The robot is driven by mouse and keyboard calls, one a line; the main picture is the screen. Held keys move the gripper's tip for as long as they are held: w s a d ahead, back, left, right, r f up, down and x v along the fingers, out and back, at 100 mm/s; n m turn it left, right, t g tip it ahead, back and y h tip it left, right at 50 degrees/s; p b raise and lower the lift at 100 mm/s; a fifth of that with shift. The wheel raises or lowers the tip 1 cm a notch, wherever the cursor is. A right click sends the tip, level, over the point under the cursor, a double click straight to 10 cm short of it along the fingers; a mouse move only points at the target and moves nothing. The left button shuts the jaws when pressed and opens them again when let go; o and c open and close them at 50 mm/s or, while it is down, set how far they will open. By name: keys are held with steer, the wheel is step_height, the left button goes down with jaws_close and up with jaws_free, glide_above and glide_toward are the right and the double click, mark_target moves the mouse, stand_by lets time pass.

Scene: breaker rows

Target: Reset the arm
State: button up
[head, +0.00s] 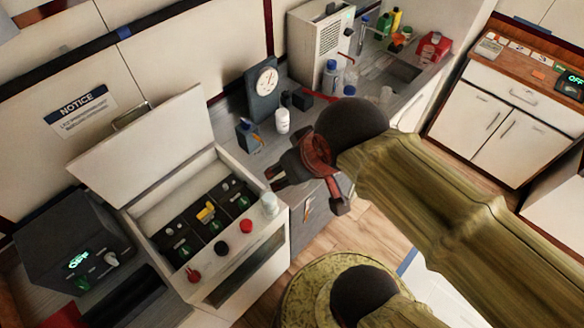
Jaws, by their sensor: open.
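My arm (440,215) reaches in from the right side of the head view. My gripper (308,192) is open, its dark and reddish fingers pointing down and left, with nothing seen between them. It hangs to the right of the open white breaker box (262,232), apart from the switches. The box holds a row of black breakers (183,245) with green marks; one has a yellow lever (207,213). The box's lid (145,150) is raised against the wall side.
A dark device (72,245) stands left. A gauge (262,85), bottles (331,78) and a sink (402,68) line the counter behind. Wooden floor (335,232) is open below the gripper.

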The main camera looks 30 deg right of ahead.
step_height(320, 180, down, 15)
steer(key=b, duration=1.4)
steer(key=shift+r+b, duration=0.2)
steer(key=shift+b, duration=0.15)
